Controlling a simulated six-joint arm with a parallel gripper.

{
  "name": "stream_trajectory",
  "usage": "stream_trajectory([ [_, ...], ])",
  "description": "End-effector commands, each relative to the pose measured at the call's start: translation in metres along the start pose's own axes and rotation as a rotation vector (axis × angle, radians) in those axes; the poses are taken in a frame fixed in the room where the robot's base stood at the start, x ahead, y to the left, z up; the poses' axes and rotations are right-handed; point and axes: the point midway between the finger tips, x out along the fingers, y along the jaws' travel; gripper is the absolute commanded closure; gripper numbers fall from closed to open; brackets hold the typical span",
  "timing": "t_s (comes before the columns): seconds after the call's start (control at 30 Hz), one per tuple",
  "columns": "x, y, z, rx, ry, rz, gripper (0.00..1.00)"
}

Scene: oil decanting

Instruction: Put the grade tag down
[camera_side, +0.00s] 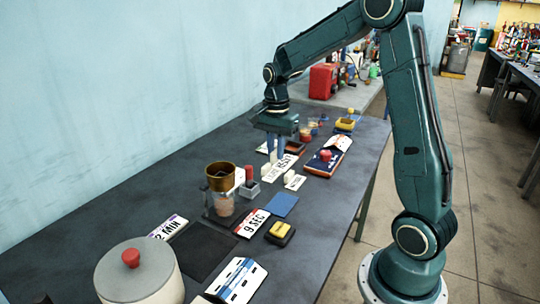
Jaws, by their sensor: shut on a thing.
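My gripper (275,148) points down over the far middle of the dark table, its blue fingers low among several white tags. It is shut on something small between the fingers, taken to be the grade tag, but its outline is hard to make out. A white lettered tag (281,167) lies just below the fingers. I cannot tell whether it is the held piece or touches the table. A small white block (266,171) stands beside it, and another white tag (294,181) lies to the right.
A brass cup on a stand (220,177) is nearer, left of the gripper. A grey lidded pot (139,274) stands at the front left. A blue pad (281,204), "9 SEC" tag (252,223) and yellow-black block (280,232) lie nearby. An orange-edged tray (323,164) is to the right.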

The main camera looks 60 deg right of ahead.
Motion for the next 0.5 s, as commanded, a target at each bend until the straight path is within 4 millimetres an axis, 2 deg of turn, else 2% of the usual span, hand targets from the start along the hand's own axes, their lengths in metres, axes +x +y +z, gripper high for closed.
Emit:
stream_trajectory([
  [0.3,0.062,0.001,0.000,0.000,-0.002,0.004,1.00],
  [0.5,0.090,0.000,0.000,0.000,-0.001,0.002,1.00],
])
